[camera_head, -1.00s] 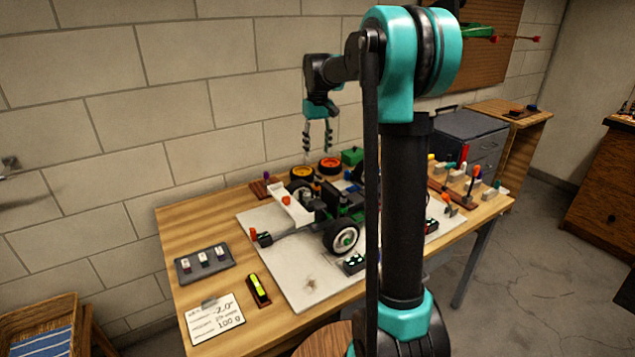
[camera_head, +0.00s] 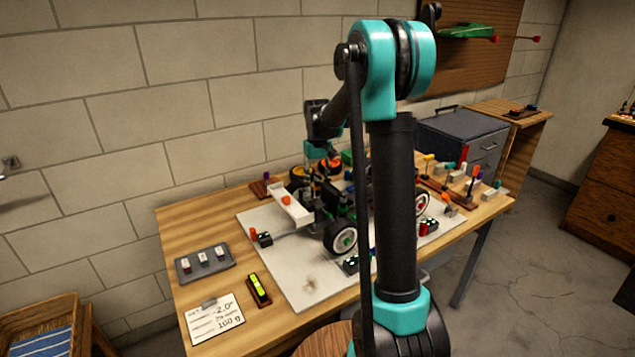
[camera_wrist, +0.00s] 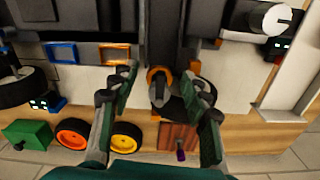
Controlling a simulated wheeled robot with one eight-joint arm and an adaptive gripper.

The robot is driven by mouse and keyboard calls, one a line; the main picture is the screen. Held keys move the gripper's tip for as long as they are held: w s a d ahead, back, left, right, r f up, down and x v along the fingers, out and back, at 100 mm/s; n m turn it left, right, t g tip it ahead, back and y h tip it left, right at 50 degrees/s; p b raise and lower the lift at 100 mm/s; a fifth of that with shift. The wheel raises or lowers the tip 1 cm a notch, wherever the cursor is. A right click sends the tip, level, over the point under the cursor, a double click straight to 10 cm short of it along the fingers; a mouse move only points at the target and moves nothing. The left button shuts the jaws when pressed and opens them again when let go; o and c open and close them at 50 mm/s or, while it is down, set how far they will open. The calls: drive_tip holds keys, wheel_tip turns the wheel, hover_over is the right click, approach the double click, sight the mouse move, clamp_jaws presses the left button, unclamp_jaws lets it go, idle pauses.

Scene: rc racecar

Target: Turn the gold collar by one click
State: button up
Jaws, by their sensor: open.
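The gold collar (camera_wrist: 157,73) looks like a small gold-orange ring around a dark shaft on the car, in the upper middle of the wrist view. My gripper (camera_wrist: 158,82) is open, with one finger on each side of the collar and gaps showing between. Whether a fingertip touches anything cannot be told. In the head view my gripper (camera_head: 318,165) is low over the far side of the race car (camera_head: 335,213), partly hidden among its parts. The collar cannot be made out there.
A brown block (camera_wrist: 178,138) sits between my fingers, nearer the palm.

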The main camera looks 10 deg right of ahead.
clamp_jaws()
drive_tip(key=shift+m, duration=1.8)
unclamp_jaws()
wheel_tip(320, 180, up, 12)
drive_tip(key=shift+r, duration=0.1)
